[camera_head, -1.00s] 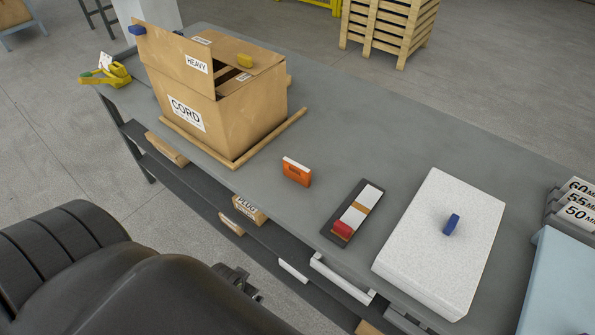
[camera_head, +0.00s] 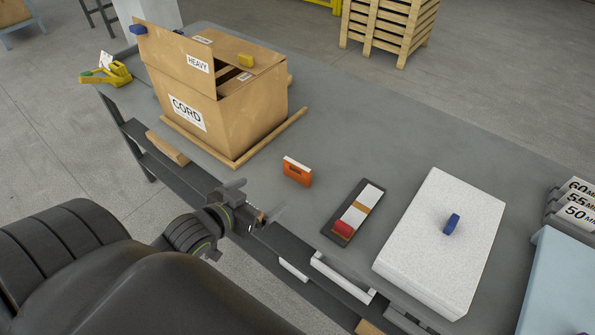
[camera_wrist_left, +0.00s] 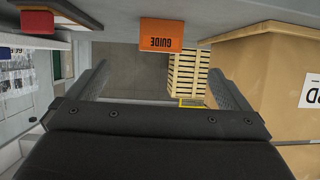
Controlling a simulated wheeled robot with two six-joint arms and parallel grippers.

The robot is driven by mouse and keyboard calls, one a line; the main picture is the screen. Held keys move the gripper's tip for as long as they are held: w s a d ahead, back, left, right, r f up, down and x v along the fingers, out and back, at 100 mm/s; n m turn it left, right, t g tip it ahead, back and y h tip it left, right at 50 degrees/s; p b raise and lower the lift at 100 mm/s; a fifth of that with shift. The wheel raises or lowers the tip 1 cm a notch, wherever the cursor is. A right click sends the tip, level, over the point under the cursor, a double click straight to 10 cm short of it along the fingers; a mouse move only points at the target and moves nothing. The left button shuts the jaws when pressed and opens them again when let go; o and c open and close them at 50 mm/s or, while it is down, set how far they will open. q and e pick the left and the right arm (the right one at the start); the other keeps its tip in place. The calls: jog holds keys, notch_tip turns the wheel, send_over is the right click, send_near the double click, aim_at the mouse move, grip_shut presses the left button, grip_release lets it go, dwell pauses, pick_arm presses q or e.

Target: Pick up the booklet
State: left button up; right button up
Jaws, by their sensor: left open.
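The booklet (camera_head: 297,172) is small and orange with a white top edge. It stands upright on the grey table in the head view, between the cardboard box and a dark tray. In the left wrist view the booklet (camera_wrist_left: 160,34) appears upside down, with the word GUIDE on its face. My left gripper (camera_head: 256,198) is at the table's front edge, to the left of and nearer than the booklet, and apart from it. Its two fingers are spread and nothing is between them. The left gripper (camera_wrist_left: 160,88) also shows in the wrist view. My right gripper is not seen.
A cardboard box (camera_head: 262,112) marked CORD stands on the table (camera_head: 330,130) left of the booklet. A dark tray (camera_head: 337,233) with a red item lies to its right, then a speckled white block (camera_head: 425,257) with a blue piece on top. Table behind the booklet is clear.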

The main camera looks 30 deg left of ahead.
aim_at(296, 173)
pick_arm(q)
jog(key=x, duration=1.2)
jog(key=shift+w+d+r, duration=0.1)
jog(key=shift+w+r, duration=0.15)
jog(key=shift+r, duration=0.05)
jog(key=shift+f+x, duration=0.2)
jog(key=shift+x, duration=2.5)
jog(key=shift+s, duration=0.1)
jog(key=c, duration=1)
